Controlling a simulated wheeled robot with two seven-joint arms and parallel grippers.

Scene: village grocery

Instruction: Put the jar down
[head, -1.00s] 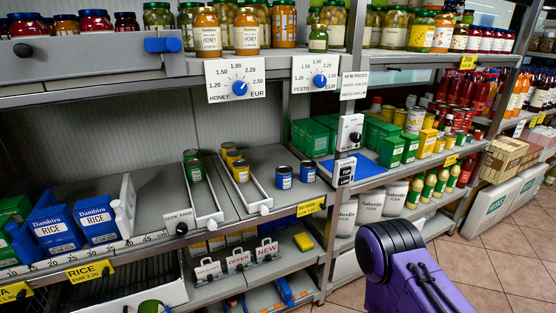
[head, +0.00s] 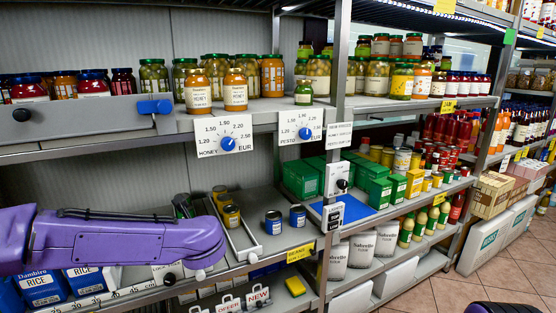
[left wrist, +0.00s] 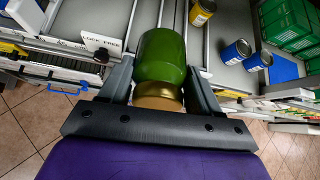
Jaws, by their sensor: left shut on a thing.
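In the left wrist view my left gripper (left wrist: 160,72) is shut on a green jar (left wrist: 161,56) with a gold lid. One dark finger is on each side of it, and the lid end is nearer the camera. The jar shows in front of the shelf with the grey channels; I cannot tell whether it touches anything. My right gripper is not in view.
Yellow cans (head: 231,216) stand in a white-edged channel, with blue cans (head: 273,222) on bare shelf to its right. A LOCK FREE sign (left wrist: 100,42) is at the front edge. Honey jars (head: 198,92) and a small green jar (head: 303,93) stand on the upper shelf.

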